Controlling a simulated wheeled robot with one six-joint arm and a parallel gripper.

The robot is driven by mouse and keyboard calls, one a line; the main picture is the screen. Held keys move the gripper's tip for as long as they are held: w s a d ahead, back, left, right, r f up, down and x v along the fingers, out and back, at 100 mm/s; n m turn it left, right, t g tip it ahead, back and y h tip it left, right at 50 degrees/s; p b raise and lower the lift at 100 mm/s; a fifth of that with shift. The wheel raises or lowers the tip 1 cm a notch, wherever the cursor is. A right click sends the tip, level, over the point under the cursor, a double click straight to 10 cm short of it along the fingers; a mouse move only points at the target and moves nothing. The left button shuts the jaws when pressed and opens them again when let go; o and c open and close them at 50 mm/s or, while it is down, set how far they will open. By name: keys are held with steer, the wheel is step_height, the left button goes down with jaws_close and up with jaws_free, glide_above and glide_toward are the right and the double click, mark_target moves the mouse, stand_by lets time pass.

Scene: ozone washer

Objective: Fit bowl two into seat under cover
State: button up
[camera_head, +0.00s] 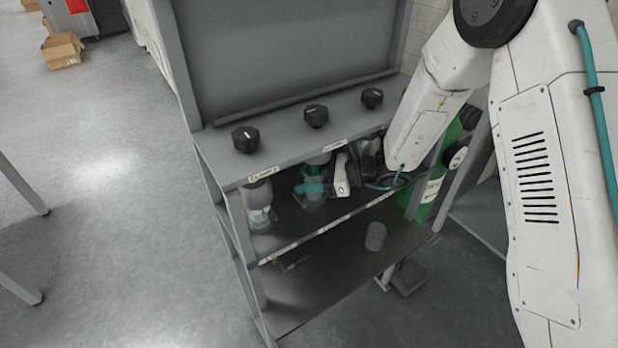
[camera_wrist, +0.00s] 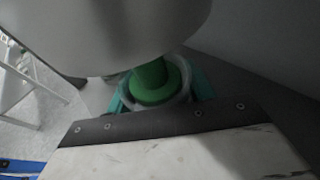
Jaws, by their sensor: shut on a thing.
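My gripper (camera_head: 311,188), with teal fingers, reaches in under the top of the grey stand. In the wrist view its fingers (camera_wrist: 158,92) are shut on a grey bowl (camera_wrist: 184,92), one on each side. A green round part (camera_wrist: 150,78) stands inside the bowl's rim. A large pale rounded cover (camera_wrist: 110,35) hangs close above and hides the upper part of it. In the head view the second cover (camera_head: 319,159) shows dimly above my fingers. The bowl is mostly hidden there, and I cannot tell whether it touches the seat.
Another washer unit with a pale bowl (camera_head: 260,216) stands at the left of the shelf. A translucent cup (camera_head: 375,236) stands on the lower shelf (camera_head: 310,292). Black knobs (camera_head: 316,116) line the stand's top. A green cylinder (camera_head: 432,190) stands at the right, near my arm.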

steer(key=o, duration=1.3)
steer(key=f+v, duration=0.1)
steer(key=v, duration=0.3)
steer(key=f+v, duration=0.1)
steer(key=v, duration=0.4)
steer(key=d+f+v, duration=0.1)
steer(key=v, duration=0.4)
steer(key=shift+s+d+f, duration=0.1)
steer(key=shift+d+f, duration=0.05)
steer(key=shift+d, duration=0.1)
